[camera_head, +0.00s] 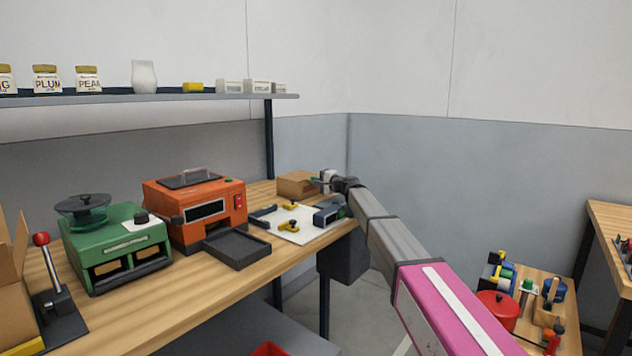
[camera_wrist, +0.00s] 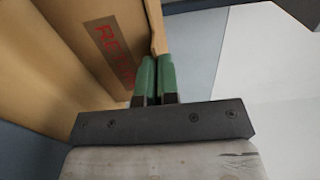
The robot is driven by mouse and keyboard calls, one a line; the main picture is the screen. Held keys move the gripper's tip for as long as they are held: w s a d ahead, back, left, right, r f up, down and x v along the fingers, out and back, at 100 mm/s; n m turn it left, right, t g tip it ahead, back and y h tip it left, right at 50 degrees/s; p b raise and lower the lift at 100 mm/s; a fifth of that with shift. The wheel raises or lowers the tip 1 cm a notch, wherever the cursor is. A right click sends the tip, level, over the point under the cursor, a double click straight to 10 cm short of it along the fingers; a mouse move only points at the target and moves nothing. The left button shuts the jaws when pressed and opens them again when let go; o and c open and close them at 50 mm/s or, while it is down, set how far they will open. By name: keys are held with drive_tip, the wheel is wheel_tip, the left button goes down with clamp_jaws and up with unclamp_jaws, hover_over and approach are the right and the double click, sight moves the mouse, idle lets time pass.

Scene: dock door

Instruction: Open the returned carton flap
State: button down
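The small brown carton (camera_head: 295,186) sits at the far right end of the workbench, against the back wall. In the wrist view its cardboard face (camera_wrist: 105,45) fills the upper left and carries partly hidden red lettering. A narrow cardboard flap edge (camera_wrist: 156,28) runs down to my fingertips. My gripper (camera_head: 322,183) is at the carton's right side. In the wrist view its two green fingers (camera_wrist: 155,80) are almost together, with a thin gap at the flap edge. They appear shut on the flap; the exact contact is hidden.
A white mat (camera_head: 290,234) with small tools lies in front. The shelf (camera_head: 150,99) with jars hangs above.

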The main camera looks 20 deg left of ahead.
drive_tip(key=w+a+r+g+h, duration=0.2)
drive_tip(key=a+r+g+h, duration=0.15)
drive_tip(key=r+h, duration=0.6)
drive_tip(key=w+a+r+g+h, duration=0.1)
drive_tip(key=w+a+r+h, duration=0.2)
drive_tip(key=a+r, duration=0.3)
drive_tip(key=a, duration=0.4)
drive_tip(key=shift+w+r+g, duration=0.3)
drive_tip(key=shift+g, duration=0.05)
drive_tip(key=shift+h, duration=0.25)
idle(0.7)
drive_tip(key=c, duration=1.3)
unclamp_jaws()
drive_tip(key=shift+c, duration=0.2)
drive_tip(key=v, duration=1)
drive_tip(key=shift+d+r, duration=0.2)
drive_tip(key=shift+r, duration=0.15)
